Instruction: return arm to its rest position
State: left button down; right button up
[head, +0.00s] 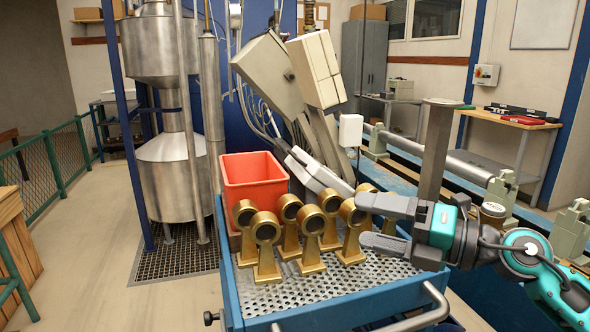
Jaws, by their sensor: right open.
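My right gripper (362,221) comes in from the right, with teal and grey arm links behind it. Its two dark grey fingers are apart, one above the other, and point left over the trolley. Their tips are beside the rightmost front brass meter (350,240); I cannot tell whether they touch it. Nothing shows held between them. Several brass meters (264,240) with round heads stand upright on the perforated top of the blue trolley (290,300). One behind is partly hidden by the gripper. My left gripper is not in view.
A red-orange bin (252,180) stands at the trolley's back left. Behind it are a grey-white machine (270,75) and a steel tank (160,50). A blue bench with pipe fittings (500,195) lies at the right, close to my arm.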

jog(key=s+d+f+m+t+h, duration=0.2)
jog(key=d+f+m+t+h, duration=0.45)
jog(key=m, duration=0.75)
jog(key=s+d+f+m+t+h, duration=0.25)
jog(key=f+m+h, duration=0.25)
jog(key=m+h, duration=0.7)
jog(key=s+a+f+m+g+y, duration=0.15)
jog(key=s+f+m+g, duration=0.25)
jog(key=s+f+g, duration=0.45)
jog(key=s+f+m+g+y, duration=0.25)
jog(key=s+f+g, duration=0.35)
jog(key=s+f, duration=0.5)
pick_arm(q)
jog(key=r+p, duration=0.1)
jog(key=p, duration=0.1)
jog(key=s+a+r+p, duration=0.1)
jog(key=p, duration=0.1)
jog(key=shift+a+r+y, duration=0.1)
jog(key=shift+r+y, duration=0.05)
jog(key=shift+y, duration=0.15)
pick_arm(e)
jog(key=w+a+f+t+y, duration=0.1)
jog(key=w+a+f+t, duration=0.2)
jog(key=w+t, duration=0.2)
jog(key=shift+t, duration=1.15)
jog(key=shift+a, duration=0.1)
